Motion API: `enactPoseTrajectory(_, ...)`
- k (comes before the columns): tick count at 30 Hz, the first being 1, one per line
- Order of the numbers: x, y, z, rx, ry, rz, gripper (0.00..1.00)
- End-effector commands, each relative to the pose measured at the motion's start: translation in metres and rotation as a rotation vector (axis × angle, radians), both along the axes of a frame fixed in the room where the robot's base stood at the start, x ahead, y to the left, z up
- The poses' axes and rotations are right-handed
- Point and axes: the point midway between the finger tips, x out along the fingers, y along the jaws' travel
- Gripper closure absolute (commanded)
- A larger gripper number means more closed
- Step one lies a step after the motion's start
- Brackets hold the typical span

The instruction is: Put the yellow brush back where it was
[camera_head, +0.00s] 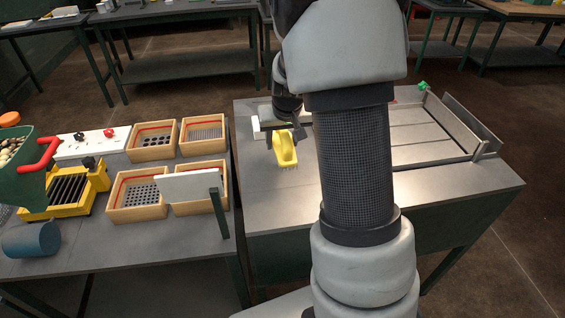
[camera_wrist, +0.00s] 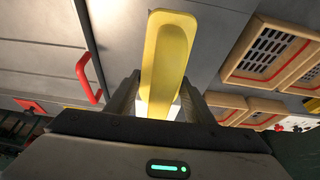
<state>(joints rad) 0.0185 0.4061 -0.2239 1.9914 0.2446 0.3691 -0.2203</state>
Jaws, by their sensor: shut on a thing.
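The yellow brush (camera_head: 285,148) is over the left part of the right-hand bench top (camera_head: 270,200), with its pale bristles facing down. I cannot tell whether the bristles touch the bench. My gripper (camera_head: 284,126) is shut on the brush; the arm comes in from above and partly hides the bench. In the wrist view the brush (camera_wrist: 166,50) stands out between the two fingers of my gripper (camera_wrist: 160,100), its long yellow body pointing away from the palm.
On the left bench are several wooden sieve boxes (camera_head: 136,213), a white panel (camera_head: 190,184), a yellow grated unit (camera_head: 70,190), a blue cylinder (camera_head: 30,239) and a green hopper with a red handle (camera_head: 40,156). A metal-walled tray (camera_head: 462,122) lies at the right bench's far right.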

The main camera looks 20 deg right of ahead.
Motion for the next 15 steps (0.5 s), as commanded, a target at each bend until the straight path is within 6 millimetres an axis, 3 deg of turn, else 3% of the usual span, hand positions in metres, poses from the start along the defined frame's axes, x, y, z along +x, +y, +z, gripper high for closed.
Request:
enactPoseTrajectory(1,-0.001,0.000,-0.011,0.000,0.004,0.000,0.73)
enactPoseTrajectory(8,0.000,0.000,-0.029,0.000,0.000,0.000,0.73)
enactPoseTrajectory(15,0.000,0.000,-0.061,0.000,0.001,0.000,0.73)
